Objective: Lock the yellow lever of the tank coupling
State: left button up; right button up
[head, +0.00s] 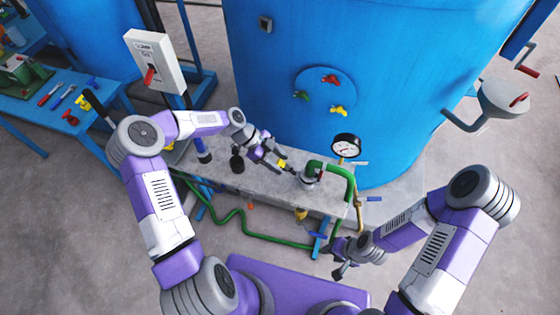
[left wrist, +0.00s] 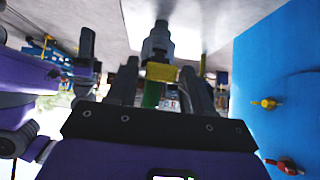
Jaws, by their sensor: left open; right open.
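The yellow lever (head: 282,163) of the tank coupling shows small at the tips of my left gripper (head: 276,158), above the metal bench. In the left wrist view the yellow lever (left wrist: 161,72) stands between the two fingers of my left gripper (left wrist: 164,82), below the grey metal coupling (left wrist: 158,42). A green part shows under it. The left gripper is open; I cannot tell whether either finger touches the lever. My right gripper (head: 342,262) is open and empty, low near the bench's right end, away from the coupling.
A green pipe (head: 336,168) and a pressure gauge (head: 346,146) stand on the bench (head: 225,178) right of the coupling. The large blue tank (head: 390,70) rises behind. A green hose (head: 235,215) hangs in front. A switch box (head: 155,60) and a tool table (head: 50,115) are left.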

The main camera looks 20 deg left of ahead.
pick_arm(q)
jog(key=shift+d+f, duration=0.35)
jog(key=shift+c, duration=0.5)
grip_shut()
